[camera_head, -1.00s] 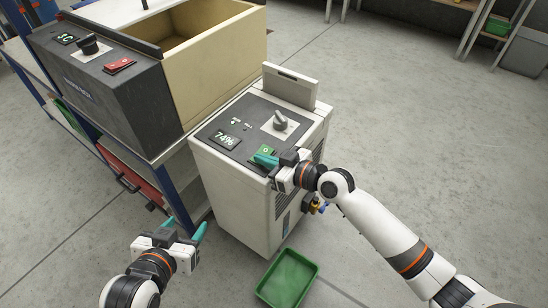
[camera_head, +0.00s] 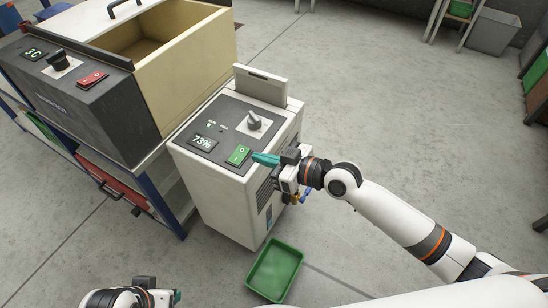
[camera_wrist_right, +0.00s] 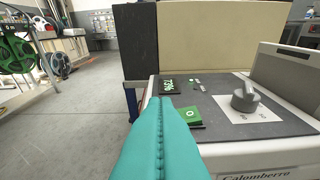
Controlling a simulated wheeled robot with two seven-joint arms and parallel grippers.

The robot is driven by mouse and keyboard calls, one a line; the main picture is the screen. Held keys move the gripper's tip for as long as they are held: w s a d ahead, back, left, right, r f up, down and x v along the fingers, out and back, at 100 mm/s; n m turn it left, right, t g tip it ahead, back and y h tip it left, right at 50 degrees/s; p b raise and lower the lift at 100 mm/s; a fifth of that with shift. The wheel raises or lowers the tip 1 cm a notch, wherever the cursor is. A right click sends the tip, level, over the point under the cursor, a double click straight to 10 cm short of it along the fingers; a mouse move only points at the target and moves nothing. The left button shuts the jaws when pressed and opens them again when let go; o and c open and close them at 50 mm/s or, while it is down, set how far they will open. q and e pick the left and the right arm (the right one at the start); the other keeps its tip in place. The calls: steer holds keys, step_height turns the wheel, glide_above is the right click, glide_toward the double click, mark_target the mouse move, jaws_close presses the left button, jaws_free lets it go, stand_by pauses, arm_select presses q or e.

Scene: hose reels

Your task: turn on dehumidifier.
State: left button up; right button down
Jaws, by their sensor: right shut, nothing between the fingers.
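The dehumidifier (camera_head: 245,205) is a white cabinet with a dark top panel. The panel carries a display reading 73% (camera_head: 203,142), a green rocker switch (camera_head: 239,155) and a grey knob (camera_head: 255,121). My right gripper (camera_head: 262,159) is shut and empty, its teal fingertips just right of the green switch; I cannot tell whether they touch it. In the right wrist view the shut fingers (camera_wrist_right: 160,135) partly cover the switch (camera_wrist_right: 190,116). My left gripper (camera_head: 172,297) is at the bottom edge, mostly cut off; its jaw state is unclear.
A machine with a dark front (camera_head: 90,105), red switch (camera_head: 92,79) and open beige bin (camera_head: 170,60) stands on the blue-framed bench at left. A green tray (camera_head: 274,270) lies on the floor before the dehumidifier. Open floor extends right.

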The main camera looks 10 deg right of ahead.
steer(key=shift+v, duration=1.45)
steer(key=shift+a, duration=0.1)
